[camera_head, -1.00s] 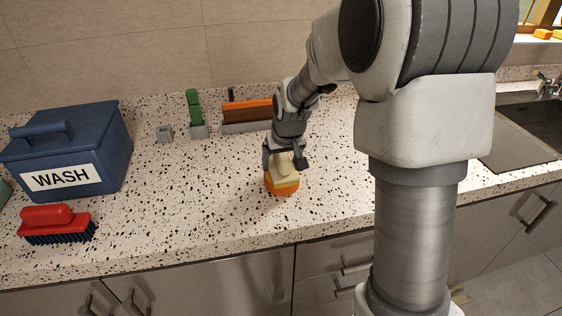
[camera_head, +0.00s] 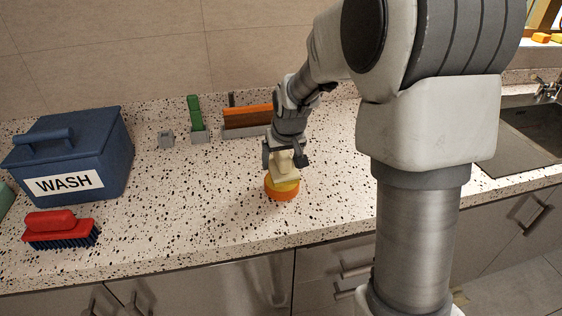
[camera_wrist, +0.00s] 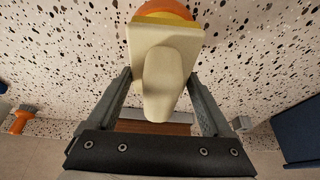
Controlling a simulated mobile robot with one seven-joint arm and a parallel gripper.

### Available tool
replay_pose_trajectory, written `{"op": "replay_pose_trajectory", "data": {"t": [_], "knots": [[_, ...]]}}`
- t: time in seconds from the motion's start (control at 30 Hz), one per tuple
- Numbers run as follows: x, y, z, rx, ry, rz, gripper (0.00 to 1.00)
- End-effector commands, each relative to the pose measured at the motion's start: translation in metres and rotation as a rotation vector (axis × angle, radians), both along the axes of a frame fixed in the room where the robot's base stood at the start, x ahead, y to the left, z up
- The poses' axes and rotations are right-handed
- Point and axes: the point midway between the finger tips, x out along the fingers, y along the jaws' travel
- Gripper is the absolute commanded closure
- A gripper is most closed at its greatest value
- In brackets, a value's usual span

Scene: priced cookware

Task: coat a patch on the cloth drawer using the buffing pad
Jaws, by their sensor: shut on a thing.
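My gripper (camera_head: 286,150) is over the counter near its front edge, pointing down. It is shut on the cream handle of the buffing pad (camera_head: 283,168). The wrist view shows this handle and its cream plate (camera_wrist: 150,36) between the fingers. Below the plate are a yellow layer and a round orange piece (camera_head: 283,192) at the counter top. I cannot tell whether these belong to the pad or are a separate dish touching it. Drawer fronts (camera_head: 318,262) with bar handles lie below the counter, partly behind my arm; no label shows which is the cloth drawer.
A blue WASH box (camera_head: 100,165) and a red brush (camera_head: 60,230) stand at the left. A green item in a grey holder (camera_head: 199,133) and a brown block (camera_head: 248,114) stand at the back. A sink (camera_head: 535,130) is at right.

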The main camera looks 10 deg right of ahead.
Motion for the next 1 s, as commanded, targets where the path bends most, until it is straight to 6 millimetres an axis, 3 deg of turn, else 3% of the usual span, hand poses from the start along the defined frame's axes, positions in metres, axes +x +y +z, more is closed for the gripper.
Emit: {"op": "replay_pose_trajectory", "data": {"t": [0.5, 1.0], "knots": [[0.001, 0.0, 0.044, 0.0, -0.002, 0.0, 0.6], [0.001, 0.0, 0.044, 0.0, -0.002, 0.0, 0.6]]}}
